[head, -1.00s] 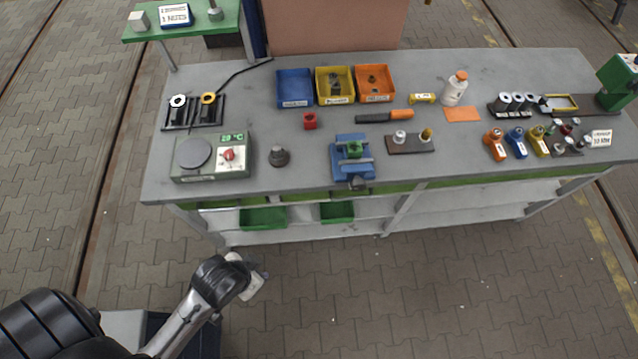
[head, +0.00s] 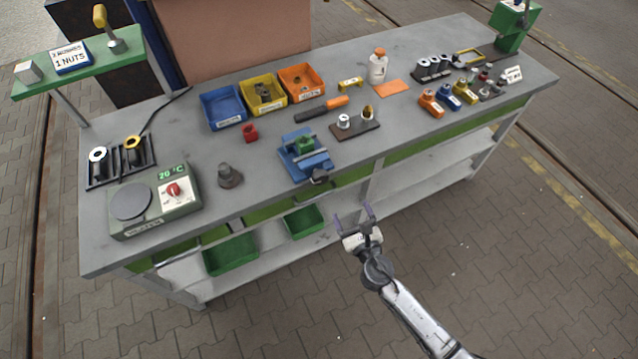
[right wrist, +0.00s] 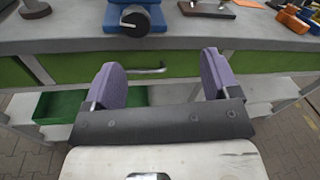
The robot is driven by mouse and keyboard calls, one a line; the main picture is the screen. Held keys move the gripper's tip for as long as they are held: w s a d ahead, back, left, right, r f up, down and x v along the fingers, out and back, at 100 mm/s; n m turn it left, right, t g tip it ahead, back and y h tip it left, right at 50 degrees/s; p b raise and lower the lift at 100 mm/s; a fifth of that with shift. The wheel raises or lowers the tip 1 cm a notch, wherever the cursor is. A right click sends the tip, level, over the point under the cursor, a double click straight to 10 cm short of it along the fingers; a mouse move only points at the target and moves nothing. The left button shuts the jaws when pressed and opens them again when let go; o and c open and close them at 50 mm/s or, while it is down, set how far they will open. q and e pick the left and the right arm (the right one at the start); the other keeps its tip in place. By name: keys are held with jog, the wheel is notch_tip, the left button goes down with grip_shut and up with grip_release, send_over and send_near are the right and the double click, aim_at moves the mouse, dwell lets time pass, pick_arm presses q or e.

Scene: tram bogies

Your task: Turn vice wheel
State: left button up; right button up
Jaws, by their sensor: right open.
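The blue vice (head: 305,156) with a green piece in its jaws stands at the front edge of the bench. Its dark wheel (head: 320,176) sticks out over the edge; in the right wrist view the wheel (right wrist: 136,22) shows at the top, above and beyond the fingers. My right gripper (head: 354,217) is open and empty, in front of the bench and below and to the right of the wheel, apart from it. Its two purple fingers (right wrist: 160,82) are spread. My left gripper is not in view.
The grey bench top (head: 225,255) carries bins, a heating plate (head: 153,203) with a red knob, a dark weight-like part (head: 229,176) and an orange-handled tool (head: 322,108). Green trays (head: 231,255) sit on the lower shelf. The floor in front is free.

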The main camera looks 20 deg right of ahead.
aim_at(321, 180)
jog(key=w+a+f+n+y+b, duration=0.1)
jog(key=w+n, duration=0.1)
jog(key=w, duration=0.2)
jog(key=w+a+n+y+b, duration=0.1)
jog(key=w+n, duration=0.1)
jog(key=w, duration=0.3)
jog(key=w+a+f+n+b, duration=0.1)
jog(key=w+n, duration=0.2)
jog(key=w, duration=0.1)
jog(key=shift+w+a+f+y, duration=0.15)
jog(key=shift+w+f+y, duration=0.15)
jog(key=shift+y, duration=0.1)
jog(key=shift+w+a, duration=0.1)
jog(key=shift+w, duration=0.75)
jog(key=shift+w+r, duration=0.1)
jog(key=shift+c, duration=0.2)
jog(key=c, duration=0.9)
